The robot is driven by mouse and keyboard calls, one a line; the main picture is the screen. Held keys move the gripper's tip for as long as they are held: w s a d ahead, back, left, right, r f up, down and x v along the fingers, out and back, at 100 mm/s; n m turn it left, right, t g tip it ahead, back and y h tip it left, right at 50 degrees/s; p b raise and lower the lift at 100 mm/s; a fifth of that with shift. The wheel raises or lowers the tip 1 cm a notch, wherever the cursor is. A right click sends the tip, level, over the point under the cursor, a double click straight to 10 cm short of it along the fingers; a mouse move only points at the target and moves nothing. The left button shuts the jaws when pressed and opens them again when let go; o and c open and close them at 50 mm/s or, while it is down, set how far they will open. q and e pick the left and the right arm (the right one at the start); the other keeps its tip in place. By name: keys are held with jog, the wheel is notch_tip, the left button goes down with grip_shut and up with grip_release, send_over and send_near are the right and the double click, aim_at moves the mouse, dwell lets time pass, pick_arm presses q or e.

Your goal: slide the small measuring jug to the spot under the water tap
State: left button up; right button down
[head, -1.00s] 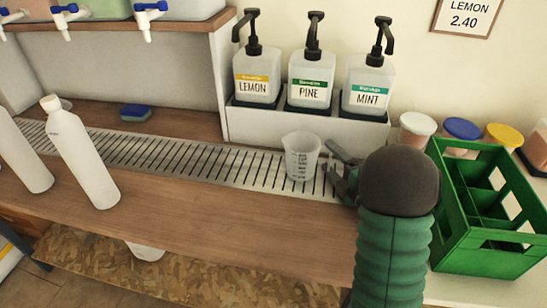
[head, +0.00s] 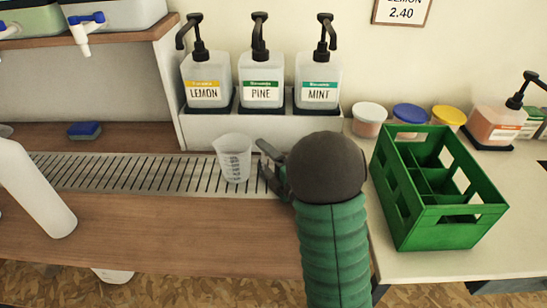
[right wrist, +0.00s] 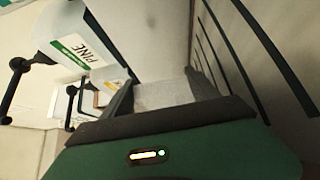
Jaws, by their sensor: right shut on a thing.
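The small measuring jug (head: 234,160) is a clear, tapered plastic cup with printed marks, standing on the slotted drain grate (head: 130,172) below the lemon and pine pump bottles. My right gripper (head: 264,162) is at its right side, shut on it; my dark wrist hides part of the fingers. In the right wrist view a pale translucent surface, the jug (right wrist: 165,95), shows between the fingers. A blue-handled tap (head: 85,35) hangs from a container on the shelf at upper left; another is partly cut off at the left edge. My left gripper is not in view.
Pump bottles on a white stand (head: 210,132) line the back. A green crate (head: 440,235) is on the right. The grate left of the jug is clear.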

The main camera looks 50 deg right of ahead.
jog(key=shift+w+a+p, duration=0.3)
jog(key=shift+w+a, duration=1.25)
jog(key=shift+w, duration=0.3)
jog(key=shift+w+a+p, duration=0.3)
jog(key=shift+w+a, duration=1.3)
jog(key=shift+w, duration=0.25)
jog(key=shift+w+a+p, duration=0.3)
jog(key=shift+w+a, duration=1.25)
jog(key=shift+w, duration=0.3)
jog(key=shift+w+a+b, duration=0.15)
jog(key=shift+w+a, duration=1.25)
jog(key=shift+w, duration=0.25)
jog(key=shift+w+a+b, duration=0.15)
jog(key=shift+w+a, duration=1.2)
jog(key=shift+w, duration=0.25)
jog(key=shift+w+a, duration=1.3)
jog(key=shift+w, duration=0.25)
jog(key=shift+w+a, duration=1.3)
jog(key=shift+w, duration=0.25)
jog(key=shift+f, duration=0.1)
jog(key=shift+c, duration=0.6)
grip_release()
jog(key=shift+s, duration=0.15)
